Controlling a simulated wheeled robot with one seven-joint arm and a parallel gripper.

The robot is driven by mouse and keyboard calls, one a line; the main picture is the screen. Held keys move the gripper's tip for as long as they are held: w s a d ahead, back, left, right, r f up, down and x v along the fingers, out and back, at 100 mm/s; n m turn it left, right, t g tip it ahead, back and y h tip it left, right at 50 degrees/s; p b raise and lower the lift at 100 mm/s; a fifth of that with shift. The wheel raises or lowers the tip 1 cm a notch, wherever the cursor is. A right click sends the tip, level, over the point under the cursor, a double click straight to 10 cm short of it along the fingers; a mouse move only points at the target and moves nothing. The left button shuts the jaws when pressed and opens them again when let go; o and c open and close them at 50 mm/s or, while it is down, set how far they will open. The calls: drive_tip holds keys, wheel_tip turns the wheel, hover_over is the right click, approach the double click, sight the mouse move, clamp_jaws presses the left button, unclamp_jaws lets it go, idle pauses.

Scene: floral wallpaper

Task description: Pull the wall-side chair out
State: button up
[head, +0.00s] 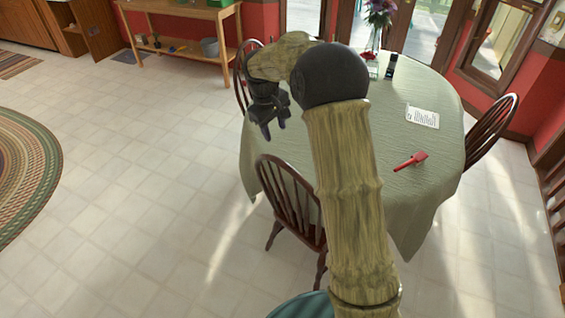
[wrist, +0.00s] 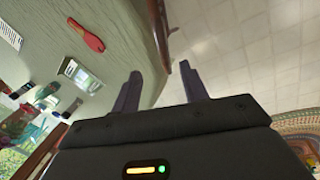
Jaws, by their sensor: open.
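Three dark wooden spindle-back chairs stand around an oval table (head: 285,150) with a pale green cloth. One chair (head: 493,132) is at the right, near the red wall; its seat is hidden by the table. Another (head: 290,202) is at the near side, partly behind my arm. A third (head: 240,84) is at the far left, mostly hidden by my arm. My gripper (head: 273,132) is open and empty, pointing down around the table's left edge, apart from the right chair. In the wrist view my gripper (wrist: 158,74) has a brown chair part (wrist: 165,30) beyond its fingers.
A red scoop-like item (head: 411,161), a paper (head: 422,117) and a flower vase (head: 375,40) are on the table. A wooden shelf (head: 185,12) stands at the back left. Tiled floor is clear at the left, by a braided rug (head: 25,175).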

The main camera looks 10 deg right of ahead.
sight(283, 164)
drive_tip(key=shift+f, duration=0.1)
drive_tip(key=d+f+p, duration=0.1)
drive_tip(key=f, duration=0.4)
drive_tip(key=w+d+f+p, duration=0.1)
drive_tip(key=f, duration=0.5)
drive_tip(key=w+f+p, duration=0.1)
drive_tip(key=f+p, duration=0.1)
drive_tip(key=f, duration=0.4)
drive_tip(key=shift+d, duration=0.4)
drive_tip(key=shift+c, duration=0.2)
clamp_jaws()
